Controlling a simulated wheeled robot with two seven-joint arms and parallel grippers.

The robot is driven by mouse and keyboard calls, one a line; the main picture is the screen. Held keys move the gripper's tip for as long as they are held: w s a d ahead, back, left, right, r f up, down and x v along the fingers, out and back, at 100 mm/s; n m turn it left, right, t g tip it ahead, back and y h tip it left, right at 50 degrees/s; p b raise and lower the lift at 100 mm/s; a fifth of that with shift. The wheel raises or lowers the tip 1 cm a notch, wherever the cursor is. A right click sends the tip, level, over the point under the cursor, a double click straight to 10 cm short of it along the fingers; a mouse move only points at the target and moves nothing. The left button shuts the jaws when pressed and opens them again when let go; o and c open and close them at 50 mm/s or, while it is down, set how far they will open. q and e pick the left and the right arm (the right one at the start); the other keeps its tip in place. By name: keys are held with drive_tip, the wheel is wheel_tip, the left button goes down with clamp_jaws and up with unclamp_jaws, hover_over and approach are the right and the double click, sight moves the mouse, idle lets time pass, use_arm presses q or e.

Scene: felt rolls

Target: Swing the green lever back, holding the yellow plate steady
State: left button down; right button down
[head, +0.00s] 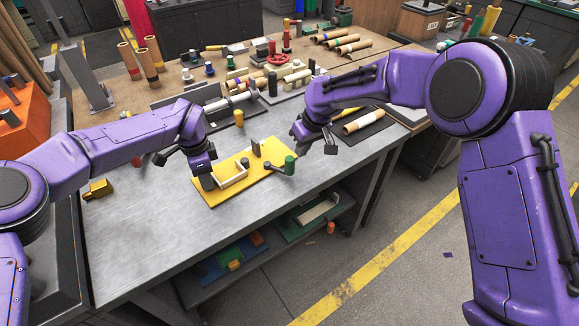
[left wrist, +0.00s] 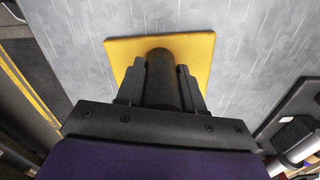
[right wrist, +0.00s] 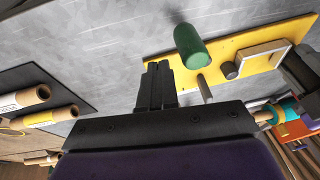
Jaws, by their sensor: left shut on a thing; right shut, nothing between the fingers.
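The yellow plate (head: 245,181) lies on the grey workbench. My left gripper (head: 206,181) is at the plate's near left end, shut on a dark upright post (left wrist: 161,80) standing on the plate (left wrist: 202,46). The green lever handle (head: 290,165) is an upright cylinder at the plate's right end, with a thin grey arm below it. My right gripper (head: 299,134) is shut and empty above the bench, behind and slightly right of the handle. In the right wrist view, the green handle (right wrist: 191,46) is apart from the shut fingers (right wrist: 157,86).
A dark tray with a cardboard roll (head: 364,121) is at the right. Rolls and pegs crowd the back; the front left is clear.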

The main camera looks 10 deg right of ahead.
drive_tip(key=shift+f, duration=1.4)
idle(0.9)
drive_tip(key=shift+s+a, duration=0.55)
drive_tip(key=shift+a, duration=0.6)
drive_tip(key=shift+s+a, duration=0.55)
drive_tip(key=shift+a, duration=0.55)
drive_tip(key=shift+s+a, duration=0.55)
drive_tip(key=shift+a, duration=0.6)
drive_tip(key=shift+d, duration=0.15)
wheel_tip(320, 180, up, 7)
drive_tip(key=shift+w+d, duration=0.3)
drive_tip(key=shift+d, duration=0.15)
